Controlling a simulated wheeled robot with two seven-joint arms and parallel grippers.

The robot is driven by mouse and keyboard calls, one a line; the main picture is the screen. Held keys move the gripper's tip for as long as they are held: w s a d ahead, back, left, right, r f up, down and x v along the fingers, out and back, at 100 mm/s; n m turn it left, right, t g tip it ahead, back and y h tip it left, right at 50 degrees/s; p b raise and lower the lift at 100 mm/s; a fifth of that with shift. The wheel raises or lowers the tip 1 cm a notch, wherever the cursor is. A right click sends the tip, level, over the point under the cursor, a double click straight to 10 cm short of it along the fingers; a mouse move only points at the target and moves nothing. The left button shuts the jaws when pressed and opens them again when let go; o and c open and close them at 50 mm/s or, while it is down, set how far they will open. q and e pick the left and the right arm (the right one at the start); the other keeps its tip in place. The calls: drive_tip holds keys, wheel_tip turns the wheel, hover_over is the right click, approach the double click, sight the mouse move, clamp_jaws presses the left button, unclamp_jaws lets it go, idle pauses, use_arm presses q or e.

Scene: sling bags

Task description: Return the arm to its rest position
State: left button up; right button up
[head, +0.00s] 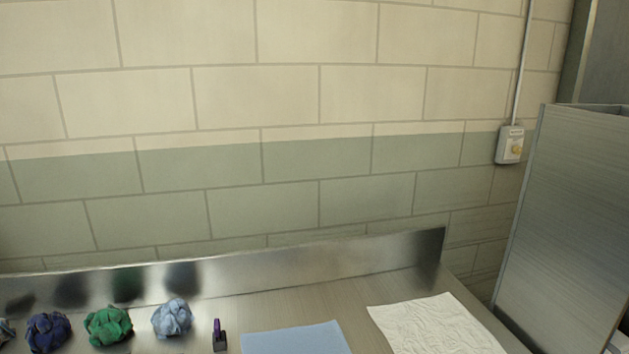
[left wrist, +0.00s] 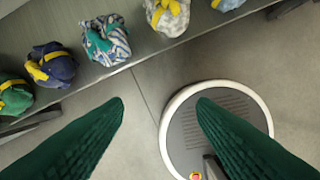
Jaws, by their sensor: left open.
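My left gripper (left wrist: 160,103) shows in the left wrist view with its two green ribbed fingers spread wide. Nothing is between them, and it hangs above the floor beside a counter edge. Past the fingers, a green bag (left wrist: 13,96), a dark blue bag with a yellow strap (left wrist: 50,66), a blue-and-white patterned bag (left wrist: 105,40) and a pale bag with a yellow strap (left wrist: 167,15) sit on the counter, apart from the gripper. Neither gripper shows in the head view, and my right gripper is in neither view.
In the head view, a metal counter (head: 262,305) bears crumpled dark blue (head: 48,331), green (head: 108,326) and light blue (head: 172,317) bundles. A small purple-and-black item (head: 220,337), a blue cloth (head: 297,339) and a white cloth (head: 432,326) lie rightward. A metal cabinet (head: 565,220) stands right.

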use_arm(q)
drive_tip(key=s+a+f+g+b, duration=0.1)
drive_tip(key=s+a+f+b, duration=0.1)
drive_tip(key=s+f, duration=1.5)
wheel_tip(320, 180, down, 2)
drive_tip(key=shift+a+f, duration=0.25)
drive_tip(key=shift+a, duration=0.25)
drive_tip(key=shift+c, duration=0.5)
